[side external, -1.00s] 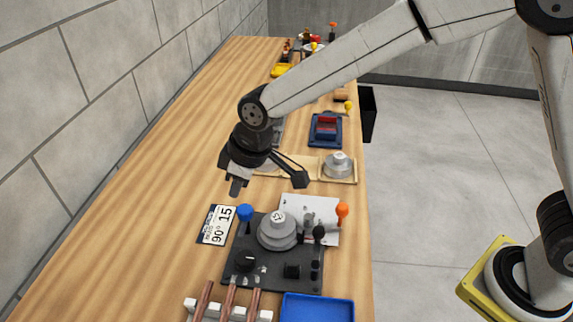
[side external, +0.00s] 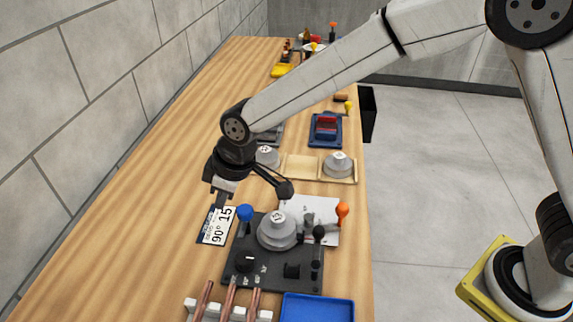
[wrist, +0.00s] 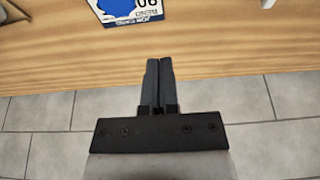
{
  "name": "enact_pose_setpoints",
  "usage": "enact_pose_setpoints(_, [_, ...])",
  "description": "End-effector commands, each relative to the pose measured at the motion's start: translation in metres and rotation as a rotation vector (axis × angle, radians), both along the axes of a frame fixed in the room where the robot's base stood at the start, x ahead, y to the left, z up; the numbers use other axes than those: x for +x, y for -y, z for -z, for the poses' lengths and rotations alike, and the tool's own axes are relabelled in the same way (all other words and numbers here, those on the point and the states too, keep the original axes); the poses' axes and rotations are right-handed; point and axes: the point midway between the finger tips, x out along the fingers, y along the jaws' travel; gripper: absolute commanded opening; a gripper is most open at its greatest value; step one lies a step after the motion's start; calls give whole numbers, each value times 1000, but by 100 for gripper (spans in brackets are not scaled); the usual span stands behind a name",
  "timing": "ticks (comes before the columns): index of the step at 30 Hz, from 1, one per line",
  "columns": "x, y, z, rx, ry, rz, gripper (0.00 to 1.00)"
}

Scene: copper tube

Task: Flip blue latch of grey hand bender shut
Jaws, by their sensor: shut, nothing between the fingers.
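The grey hand bender (side external: 240,270) stands on the bench with a round die (side external: 277,232) marked on top. Its blue latch knob (side external: 245,212) sticks up at the bender's back left corner. In the wrist view a blue shape (wrist: 122,5), apparently the latch knob, shows at the top edge over the white card. My gripper (side external: 216,204) is shut and empty, left of the blue knob and apart from it, above the far end of the card. In the wrist view its closed fingers (wrist: 160,62) point towards the bench edge.
The 90° 15 card (side external: 217,226) lies left of the bender. An orange-tipped lever (side external: 342,211) stands at its right. Copper tubes (side external: 230,296) on a rack and a blue tray (side external: 318,309) are in front. A wooden die tray (side external: 302,169) is behind. Bench to the left is clear.

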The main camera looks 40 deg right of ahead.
Motion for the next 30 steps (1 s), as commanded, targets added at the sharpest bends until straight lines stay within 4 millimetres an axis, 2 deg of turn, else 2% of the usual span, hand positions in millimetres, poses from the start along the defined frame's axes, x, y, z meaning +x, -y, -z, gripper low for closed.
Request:
enact_pose_setpoints(12, [11, -12, 48, -1, -2, -1, 0])
enact_pose_setpoints(22, [19, -19, 79, -1, -1, 0, 0])
enact_pose_setpoints(30, [5, -5, 77, 0, 1, 1, 0])
